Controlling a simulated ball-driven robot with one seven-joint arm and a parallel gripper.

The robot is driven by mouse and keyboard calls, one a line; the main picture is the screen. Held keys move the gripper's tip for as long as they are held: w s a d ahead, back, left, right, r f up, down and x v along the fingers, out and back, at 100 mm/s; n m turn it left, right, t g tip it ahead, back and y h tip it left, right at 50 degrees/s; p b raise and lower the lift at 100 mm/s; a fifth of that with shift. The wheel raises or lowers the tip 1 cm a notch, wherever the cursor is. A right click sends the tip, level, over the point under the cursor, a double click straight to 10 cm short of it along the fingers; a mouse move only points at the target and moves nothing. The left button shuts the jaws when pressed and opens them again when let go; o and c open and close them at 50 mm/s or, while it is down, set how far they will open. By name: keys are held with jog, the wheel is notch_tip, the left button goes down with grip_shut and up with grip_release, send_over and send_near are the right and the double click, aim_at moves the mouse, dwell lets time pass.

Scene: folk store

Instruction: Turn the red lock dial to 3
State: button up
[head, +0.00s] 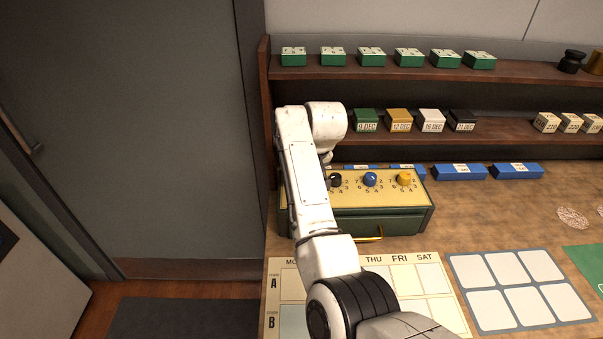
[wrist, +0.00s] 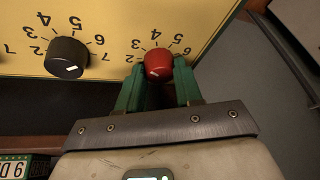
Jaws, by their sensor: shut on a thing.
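The red lock dial (wrist: 158,62) sits on the cream numbered panel (wrist: 95,20) in the wrist view. My gripper (wrist: 158,76) has a green finger on each side of the dial and is shut on it. A small white mark shows on the dial's lower side in the wrist view, near none of the readable numbers. Numbers 2 to 6 show around the dial; the rest are hidden by my fingers. In the head view, my arm hides the red dial and my gripper. The green lock box (head: 392,221) carries the panel there.
Black (head: 335,180), blue (head: 370,179) and yellow (head: 404,178) dials sit in a row on the same panel. A brass handle (head: 371,237) is on the box front. Shelves (head: 400,73) with small blocks stand behind. A calendar board (head: 430,268) lies in front.

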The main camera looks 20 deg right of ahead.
jog(key=shift+a, duration=0.1)
jog(key=o, duration=1)
jog(key=b+v, duration=0.1)
jog(key=v, duration=0.9)
jog(key=shift+s+r, duration=0.1)
jog(key=shift+r, duration=0.3)
